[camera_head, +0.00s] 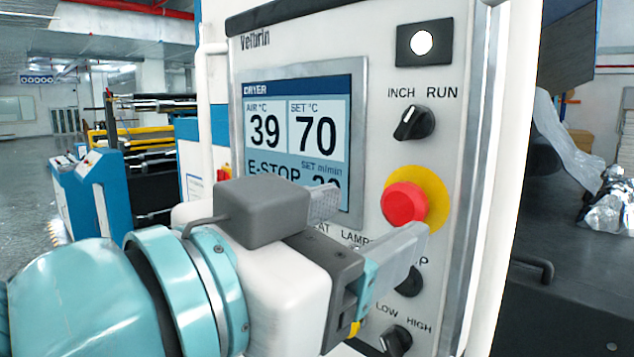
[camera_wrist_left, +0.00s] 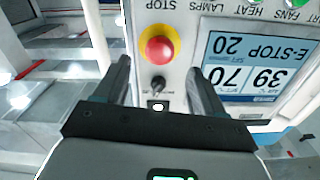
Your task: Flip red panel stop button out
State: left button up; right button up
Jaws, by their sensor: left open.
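The red stop button (camera_head: 404,203) is a round mushroom head on a yellow disc (camera_head: 436,197), on the grey control panel (camera_head: 462,120). In the left wrist view the red button (camera_wrist_left: 158,49) appears upside down with the panel, just beyond the fingertips and centred between them. My left gripper (camera_head: 362,222) is open and empty, one finger in front of the screen's lower right, the other overlapping the lower edge of the yellow disc. The fingers also show in the left wrist view (camera_wrist_left: 158,72), either side of the button's line. I cannot tell if they touch it. The screen (camera_head: 300,115) reads E-STOP.
An INCH/RUN knob (camera_head: 413,122) and a lit white lamp (camera_head: 421,43) sit above the button. A LOW/HIGH knob (camera_head: 396,341) sits below. A vertical white pipe (camera_head: 208,110) runs along the panel's left. Crumpled foil (camera_head: 610,205) lies at the right.

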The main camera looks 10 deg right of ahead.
aim_at(398, 205)
pick_arm(q)
jog(key=p+x, duration=0.1)
jog(key=x, duration=0.3)
jog(key=shift+d+r, duration=0.1)
jog(key=shift+d, duration=0.1)
jog(key=shift+w+d, duration=0.15)
jog(key=shift+w, duration=0.2)
